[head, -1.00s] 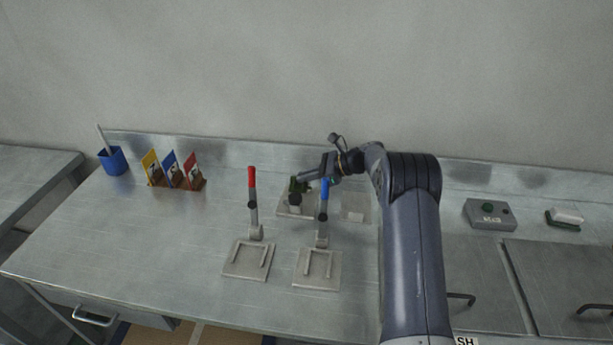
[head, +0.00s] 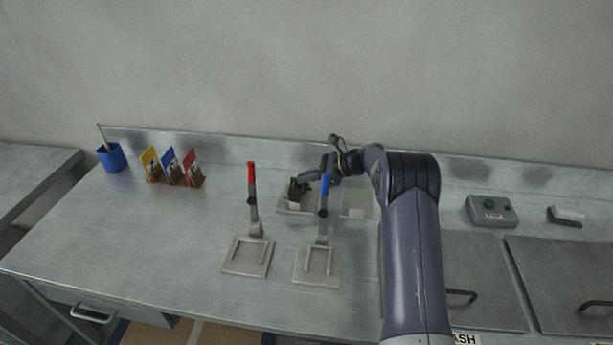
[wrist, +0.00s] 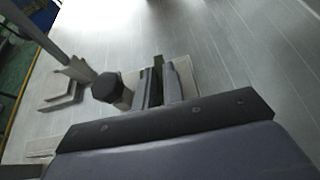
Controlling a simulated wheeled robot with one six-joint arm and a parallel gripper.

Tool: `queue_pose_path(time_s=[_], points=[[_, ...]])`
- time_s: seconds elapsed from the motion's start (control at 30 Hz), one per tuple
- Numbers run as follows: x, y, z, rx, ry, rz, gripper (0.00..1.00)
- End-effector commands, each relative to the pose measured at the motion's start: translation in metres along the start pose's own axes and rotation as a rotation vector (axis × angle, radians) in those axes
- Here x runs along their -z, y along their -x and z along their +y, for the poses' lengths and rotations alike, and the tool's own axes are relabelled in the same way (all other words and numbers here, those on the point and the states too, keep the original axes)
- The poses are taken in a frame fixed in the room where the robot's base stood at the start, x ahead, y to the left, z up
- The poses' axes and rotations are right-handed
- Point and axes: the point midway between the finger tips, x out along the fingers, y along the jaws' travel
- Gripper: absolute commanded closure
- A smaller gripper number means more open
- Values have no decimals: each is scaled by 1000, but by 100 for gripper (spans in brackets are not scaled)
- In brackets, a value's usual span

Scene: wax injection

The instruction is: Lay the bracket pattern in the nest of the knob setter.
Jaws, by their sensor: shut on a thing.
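My gripper (wrist: 161,88) is shut on a green piece (wrist: 158,62), likely the bracket pattern; the fingers hide most of it. In the wrist view the fingers are over a pale plate (wrist: 187,75), and a dark many-sided knob (wrist: 106,87) on a grey post stands just left of them. In the head view the gripper is at the back-middle plate (head: 285,209), likely the knob setter, with a pale block (head: 298,206) on it. I cannot tell whether the piece touches the nest.
A red-handled clamp (head: 252,190) and a blue-handled clamp (head: 323,200) stand in front. Another pale plate (head: 356,204) lies to the right. Three coloured cards (head: 171,165) and a blue cup (head: 111,158) are at left; a button box (head: 492,212) is at right.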

Motion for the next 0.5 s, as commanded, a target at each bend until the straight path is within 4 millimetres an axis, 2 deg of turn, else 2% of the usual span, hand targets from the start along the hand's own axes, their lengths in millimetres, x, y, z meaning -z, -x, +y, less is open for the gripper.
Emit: queue_pose_path(time_s=[0.5], points=[[12,-6,0,0,0,0,100]])
